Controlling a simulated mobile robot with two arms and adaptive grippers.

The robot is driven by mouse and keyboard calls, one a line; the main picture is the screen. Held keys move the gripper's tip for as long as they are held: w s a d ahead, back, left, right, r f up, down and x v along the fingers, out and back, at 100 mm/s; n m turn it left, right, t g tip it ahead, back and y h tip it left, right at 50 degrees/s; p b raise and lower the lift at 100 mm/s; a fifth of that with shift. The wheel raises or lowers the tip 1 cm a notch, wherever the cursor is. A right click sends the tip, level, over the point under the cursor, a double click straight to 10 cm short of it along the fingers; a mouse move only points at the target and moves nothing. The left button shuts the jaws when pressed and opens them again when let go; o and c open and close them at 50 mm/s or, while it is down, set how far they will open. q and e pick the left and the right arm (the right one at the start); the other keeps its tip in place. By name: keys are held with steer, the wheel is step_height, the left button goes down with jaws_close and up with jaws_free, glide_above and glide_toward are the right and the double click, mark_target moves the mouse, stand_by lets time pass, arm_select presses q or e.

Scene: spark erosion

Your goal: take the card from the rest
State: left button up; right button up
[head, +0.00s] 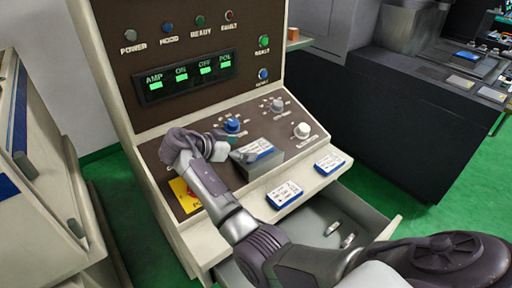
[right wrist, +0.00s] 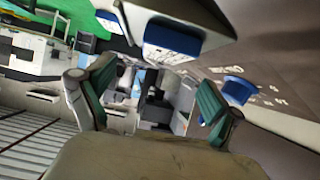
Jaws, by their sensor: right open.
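A blue-and-white card (head: 258,149) lies on top of a grey block-shaped rest (head: 266,167) on the sloped console panel. Two similar cards lie on the ledge in front, one nearer (head: 284,194) and one to the right (head: 330,162). My right gripper (head: 222,150) is just left of the rest, apart from the card as far as I can tell. In the right wrist view its fingers (right wrist: 150,100) are spread with nothing held between them. A blue-and-white card (right wrist: 173,38) shows above them there; I cannot tell which one. My left gripper is out of view.
A blue knob (head: 232,125) stands close behind the gripper, and a white knob (head: 302,130) is right of the rest. An open drawer (head: 385,226) with small metal pieces juts out below the ledge. A dark bench (head: 400,120) stands at right.

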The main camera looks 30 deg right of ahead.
mark_target(255, 149)
steer(key=shift+w+d+f, duration=0.1)
steer(key=shift+d, duration=0.05)
steer(key=shift+p+x, duration=0.95)
steer(key=shift+p, duration=0.2)
steer(key=shift+p+x, duration=0.4)
steer(key=shift+x, duration=0.85)
steer(key=shift+w+d+f, duration=0.1)
steer(key=shift+d+f, duration=0.1)
steer(key=shift+f, duration=0.1)
steer(key=shift+a, duration=0.1)
steer(key=shift+c, duration=0.4)
steer(key=c, duration=1.1)
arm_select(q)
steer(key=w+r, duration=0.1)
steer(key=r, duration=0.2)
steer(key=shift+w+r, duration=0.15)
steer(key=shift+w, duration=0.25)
arm_select(e)
steer(key=shift+c, duration=0.5)
